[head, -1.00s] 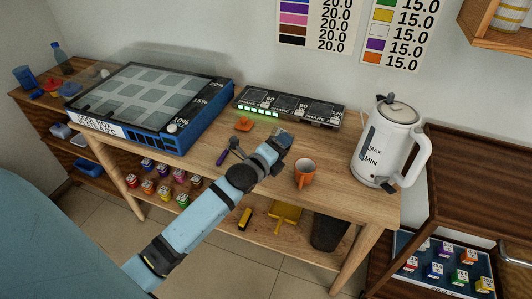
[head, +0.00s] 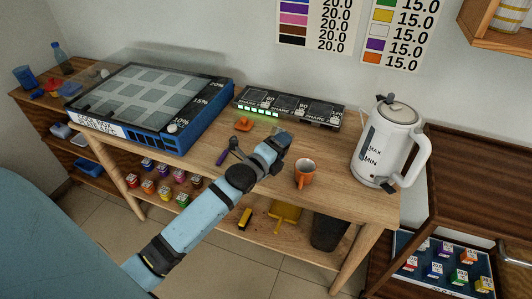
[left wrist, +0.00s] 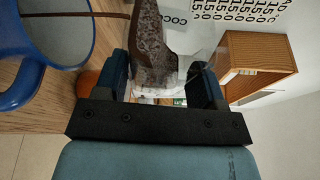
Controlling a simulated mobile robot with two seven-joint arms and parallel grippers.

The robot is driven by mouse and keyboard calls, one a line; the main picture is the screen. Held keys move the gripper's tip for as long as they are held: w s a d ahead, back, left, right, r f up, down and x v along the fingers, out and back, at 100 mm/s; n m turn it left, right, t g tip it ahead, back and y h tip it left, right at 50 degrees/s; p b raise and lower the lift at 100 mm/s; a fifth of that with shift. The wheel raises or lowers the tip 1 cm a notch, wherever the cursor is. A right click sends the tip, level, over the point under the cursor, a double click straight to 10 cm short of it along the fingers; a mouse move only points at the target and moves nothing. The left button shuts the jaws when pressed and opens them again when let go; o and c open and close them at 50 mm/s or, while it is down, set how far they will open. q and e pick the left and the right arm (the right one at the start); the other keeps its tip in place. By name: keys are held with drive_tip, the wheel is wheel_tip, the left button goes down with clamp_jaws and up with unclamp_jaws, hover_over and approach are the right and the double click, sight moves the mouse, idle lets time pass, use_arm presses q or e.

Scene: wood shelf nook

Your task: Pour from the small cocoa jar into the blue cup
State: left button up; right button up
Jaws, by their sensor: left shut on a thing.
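The cocoa jar (left wrist: 155,45), clear with brown powder inside and a partly visible "COCO" label, is between the fingers of my left gripper (left wrist: 163,82) in the left wrist view. The gripper is shut on it. The blue cup (left wrist: 22,88) is at the left of that view, with its handle toward me and its pale inside showing. A thin brown stream runs from the jar's side across the cup's mouth. In the head view my left gripper (head: 280,146) is over the table, and I cannot clearly make out the jar or the cup there. My right gripper is not in view.
A white kettle (head: 388,145) stands further right. A blue-sided box (head: 150,105) and a dark panel (head: 290,106) are at the back. A small orange item (head: 243,124) lies behind the arm.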

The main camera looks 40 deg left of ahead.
use_arm(q)
drive_tip(key=shift+s+a+r+n+t+p, duration=0.15)
drive_tip(key=shift+r+n+t, duration=0.15)
drive_tip(key=shift+n, duration=0.3)
drive_tip(key=shift+w+a+r+n+t+p, duration=0.15)
drive_tip(key=shift+r+n+t, duration=0.1)
drive_tip(key=shift+n, duration=0.35)
idle(3.2)
